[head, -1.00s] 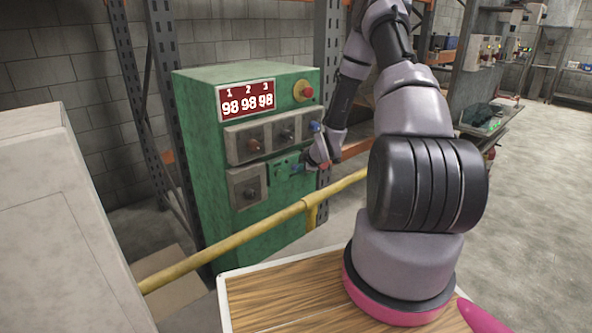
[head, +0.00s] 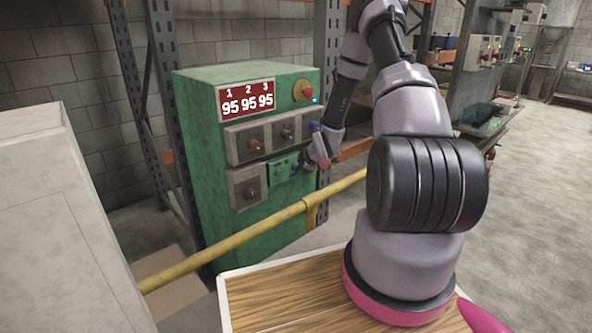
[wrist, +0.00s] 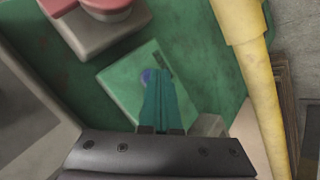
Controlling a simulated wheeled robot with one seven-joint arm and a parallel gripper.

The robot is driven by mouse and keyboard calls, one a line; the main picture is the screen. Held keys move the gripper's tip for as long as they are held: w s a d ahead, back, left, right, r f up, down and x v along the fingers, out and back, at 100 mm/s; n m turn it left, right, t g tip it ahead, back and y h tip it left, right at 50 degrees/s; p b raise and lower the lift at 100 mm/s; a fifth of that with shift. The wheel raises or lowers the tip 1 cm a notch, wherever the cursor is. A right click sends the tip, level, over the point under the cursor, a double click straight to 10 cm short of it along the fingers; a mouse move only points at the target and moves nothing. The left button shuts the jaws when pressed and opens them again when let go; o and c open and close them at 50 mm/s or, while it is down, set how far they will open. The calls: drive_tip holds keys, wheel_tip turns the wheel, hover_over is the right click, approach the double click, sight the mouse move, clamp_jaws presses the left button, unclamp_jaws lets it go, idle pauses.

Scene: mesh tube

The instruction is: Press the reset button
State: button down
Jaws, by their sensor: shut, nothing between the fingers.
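The green machine (head: 211,165) stands left of my arm. On its front is a small green panel (head: 281,172), which also shows in the wrist view (wrist: 120,84). A small round blue-purple button (wrist: 146,76) sits on this panel, partly covered by my fingers; no label is readable. My gripper (wrist: 159,74) is shut and empty, its teal fingertips over the panel just beside or on the button. I cannot tell whether they touch it. In the head view my gripper (head: 297,168) is small, at the panel's right side.
A red display (head: 247,100) reads 95 95 95. A red mushroom button (head: 304,91) is at its right. Grey boxes with knobs (head: 247,145) surround the panel. A yellow rail (head: 250,232) crosses in front, close to my gripper in the wrist view (wrist: 256,75).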

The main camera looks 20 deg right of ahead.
idle(0.4)
drive_tip(key=shift+s, duration=0.3)
drive_tip(key=shift+s+d, duration=0.1)
drive_tip(key=s, duration=0.1)
drive_tip(key=s+d, duration=0.1)
drive_tip(key=s, duration=0.1)
drive_tip(key=s+d, duration=0.1)
drive_tip(key=s, duration=0.1)
drive_tip(key=shift+s+d, duration=0.15)
drive_tip(key=shift+s, duration=0.05)
drive_tip(key=shift+r, duration=0.1)
idle(0.7)
